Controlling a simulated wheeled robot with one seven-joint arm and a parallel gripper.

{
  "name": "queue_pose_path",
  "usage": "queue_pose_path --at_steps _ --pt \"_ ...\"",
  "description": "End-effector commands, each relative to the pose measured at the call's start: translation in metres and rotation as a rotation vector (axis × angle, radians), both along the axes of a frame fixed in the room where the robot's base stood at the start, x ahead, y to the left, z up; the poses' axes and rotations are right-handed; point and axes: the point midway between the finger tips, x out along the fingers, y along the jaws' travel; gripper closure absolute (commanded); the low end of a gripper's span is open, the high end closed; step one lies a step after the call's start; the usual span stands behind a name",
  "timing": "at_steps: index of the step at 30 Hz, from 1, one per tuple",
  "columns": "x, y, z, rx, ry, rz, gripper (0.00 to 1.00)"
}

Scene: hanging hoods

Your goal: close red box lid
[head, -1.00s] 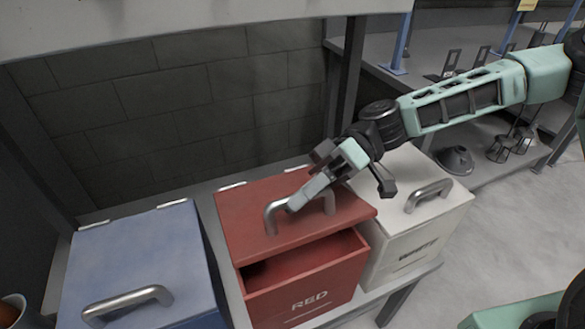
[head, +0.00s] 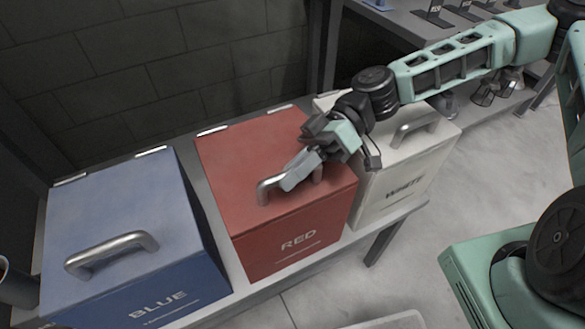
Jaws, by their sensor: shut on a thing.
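The red box (head: 290,248) stands in the middle of the bench, with "RED" on its front. Its red lid (head: 250,155) lies down on the box, and no gap shows along its front edge. My gripper (head: 290,182) is at the lid's metal handle (head: 264,190), shut on it from the upper right. The gripper hides part of the handle's bar and its right end.
A blue box (head: 120,225) with a shut lid stands to the left, and a white box (head: 400,170) to the right, partly behind my arm. The bench edge (head: 270,290) runs in front. Grey floor lies in front and to the right.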

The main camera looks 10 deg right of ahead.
Motion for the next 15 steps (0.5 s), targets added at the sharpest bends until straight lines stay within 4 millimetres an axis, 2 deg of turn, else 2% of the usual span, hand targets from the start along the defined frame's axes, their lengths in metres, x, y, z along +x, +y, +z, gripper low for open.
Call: queue_pose_path --at_steps 4,5,7,15 --pt "-0.0009 -0.001 -0.0047 -0.005 0.002 0.001 1.0" --pt "-0.0009 -0.0011 -0.0048 -0.005 0.002 0.001 0.81" --pt "-0.0009 -0.001 -0.0046 -0.005 0.002 0.001 0.62" --pt "-0.0005 -0.0006 -0.0026 -0.003 0.002 0.0 0.62"
